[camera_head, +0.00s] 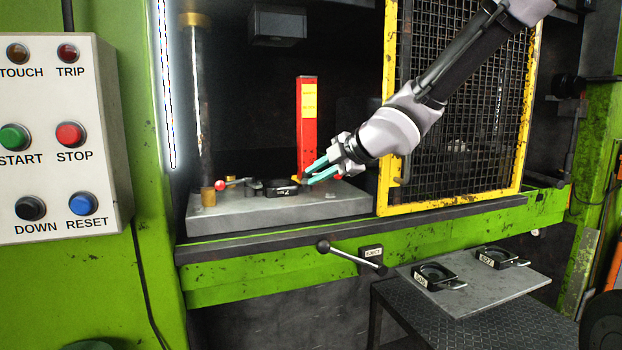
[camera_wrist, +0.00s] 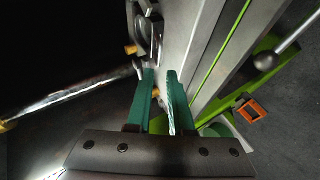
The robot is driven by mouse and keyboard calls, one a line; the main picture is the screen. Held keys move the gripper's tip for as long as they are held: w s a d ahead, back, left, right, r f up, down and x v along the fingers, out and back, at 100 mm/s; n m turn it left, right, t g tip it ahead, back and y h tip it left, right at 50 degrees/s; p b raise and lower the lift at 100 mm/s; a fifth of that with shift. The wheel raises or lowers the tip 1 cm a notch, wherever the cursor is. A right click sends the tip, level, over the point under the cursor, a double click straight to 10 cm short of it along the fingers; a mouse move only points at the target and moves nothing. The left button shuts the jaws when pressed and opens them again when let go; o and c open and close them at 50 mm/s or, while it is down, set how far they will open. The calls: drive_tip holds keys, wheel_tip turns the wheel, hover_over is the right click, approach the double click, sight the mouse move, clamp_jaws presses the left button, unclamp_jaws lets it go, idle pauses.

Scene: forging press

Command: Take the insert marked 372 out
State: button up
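A black insert (camera_head: 273,187) sits on the grey press bed (camera_head: 235,214). Its small white label faces the front, but I cannot read the number. My gripper (camera_head: 308,177) has two teal fingers spread apart, just right of the insert and a little above the bed. The fingers also show apart in the wrist view (camera_wrist: 159,76), with nothing seen held between them. In the wrist view the black insert (camera_wrist: 146,30) is partly visible beyond the fingertips, at the top. I cannot tell whether a fingertip touches its handle.
A red block (camera_head: 307,120) stands upright behind the fingertips. A yellow-framed mesh guard (camera_head: 457,110) is close on the right, near my arm. A red-knobbed lever (camera_head: 222,184) lies left. Two black inserts (camera_head: 434,276) (camera_head: 497,257) rest on a lower plate (camera_head: 480,296). A lever (camera_head: 350,256) projects in front.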

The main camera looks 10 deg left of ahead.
sight(290, 188)
drive_tip(key=x, duration=1)
drive_tip(key=shift+w+a+f, duration=0.15)
drive_tip(key=shift+a, duration=0.15)
clamp_jaws()
idle(1.1)
